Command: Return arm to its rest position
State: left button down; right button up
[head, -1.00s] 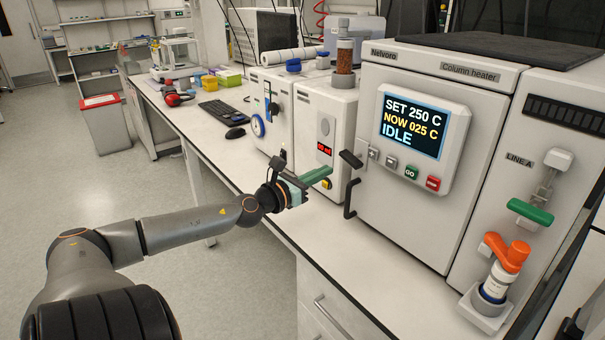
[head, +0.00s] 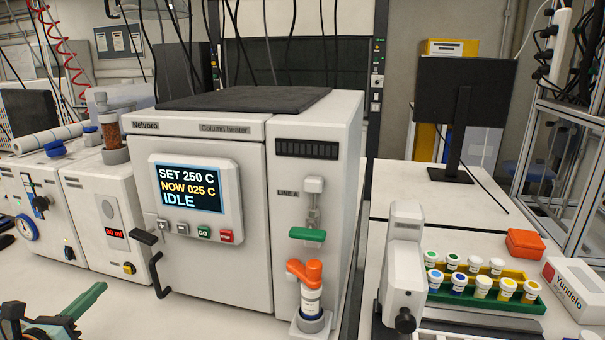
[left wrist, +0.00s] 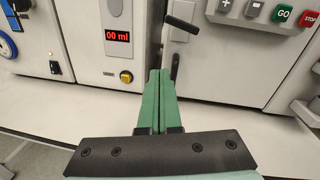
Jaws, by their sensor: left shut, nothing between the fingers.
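My left gripper (head: 88,300) is at the lower left of the head view, with green fingers and a dark body. In the left wrist view its two green fingers (left wrist: 160,92) lie side by side, shut and empty. They point at the bench front between the dispenser box and the column heater. The rest of my left arm is outside the head view. My right gripper is not in view.
The column heater (head: 212,245) reads SET 250 C, NOW 025 C, IDLE; its black handle (head: 158,275) juts out near my left gripper. The dispenser box (head: 103,215) reads 00 ml. A vial with an orange valve (head: 311,300) stands right. Racks of capped vials (head: 482,285) stand further right.

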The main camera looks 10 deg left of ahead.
pick_arm(q)
jog(key=s+d+f+n+g+y, duration=0.1)
jog(key=s+d+f+n+g, duration=0.1)
jog(key=s+d+f+n, duration=0.55)
jog(key=s+d+f+n+g, duration=0.2)
jog(key=f+n+g, duration=0.1)
jog(key=f+n, duration=0.85)
jog(key=s+d+f+n+g+h, duration=0.1)
jog(key=s+d+f+n, duration=0.1)
jog(key=d, duration=0.6)
jog(key=s+d+f+n+g+h+p, duration=0.1)
jog(key=s+d+f+n+h, duration=0.1)
jog(key=d+f+n, duration=0.3)
jog(key=s+d+f+n+g+h, duration=0.1)
jog(key=s+d+f+n, duration=0.2)
jog(key=d, duration=0.7)
jog(key=shift+s+d+f+n+h+p, duration=0.2)
jog(key=shift+d+f+n+h+p, duration=0.15)
jog(key=shift+n, duration=0.65)
jog(key=shift+r, duration=0.1)
